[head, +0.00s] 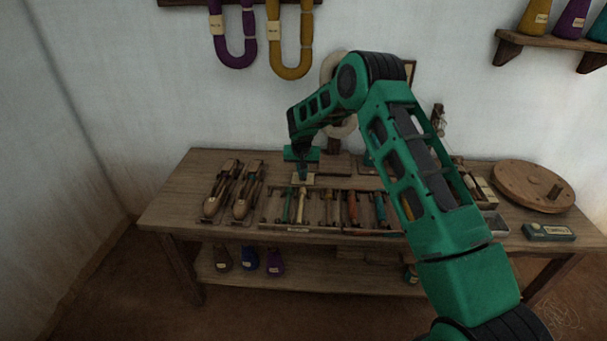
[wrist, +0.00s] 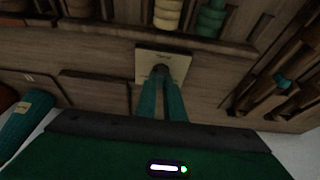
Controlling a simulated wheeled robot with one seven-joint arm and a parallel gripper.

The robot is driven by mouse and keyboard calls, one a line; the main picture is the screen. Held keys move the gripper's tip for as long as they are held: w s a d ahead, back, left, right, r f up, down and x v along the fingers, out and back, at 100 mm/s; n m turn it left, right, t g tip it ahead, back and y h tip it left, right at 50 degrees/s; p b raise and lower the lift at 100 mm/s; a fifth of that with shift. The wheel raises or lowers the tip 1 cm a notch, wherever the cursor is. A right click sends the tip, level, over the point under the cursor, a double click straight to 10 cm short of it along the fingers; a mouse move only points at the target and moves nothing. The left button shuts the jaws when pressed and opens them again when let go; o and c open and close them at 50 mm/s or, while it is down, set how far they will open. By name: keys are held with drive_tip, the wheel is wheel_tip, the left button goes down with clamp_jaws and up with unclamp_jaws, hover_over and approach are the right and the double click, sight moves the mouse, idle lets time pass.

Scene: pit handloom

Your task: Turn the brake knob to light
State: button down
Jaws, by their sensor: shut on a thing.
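The brake knob (wrist: 160,69) is a small dark piece on a pale square plate (wrist: 145,66) on the wooden table. My gripper (wrist: 161,75) comes down over the plate, its two teal fingers closed together on the knob. The fingers hide most of the knob, and I cannot tell which way it points. Small print sits near the plate's far edge but is too blurred to read. In the head view the plate (head: 309,180) lies behind the tool tray, with my gripper (head: 303,178) at it.
A compartmented tray (head: 298,230) of bobbins and tools lies just in front of the plate. Two wooden shuttles (head: 228,192) lie to the left. A round wooden disc (head: 515,181) and a dark green box (head: 549,232) are at the right. The table's left end (head: 177,197) is clear.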

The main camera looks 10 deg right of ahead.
idle(0.3)
drive_tip(key=c, duration=1.9)
unclamp_jaws()
drive_tip(key=shift+o, duration=0.2)
drive_tip(key=shift+r, duration=0.1)
drive_tip(key=v, duration=1)
drive_tip(key=shift+r, duration=0.2)
drive_tip(key=shift+s, duration=0.1)
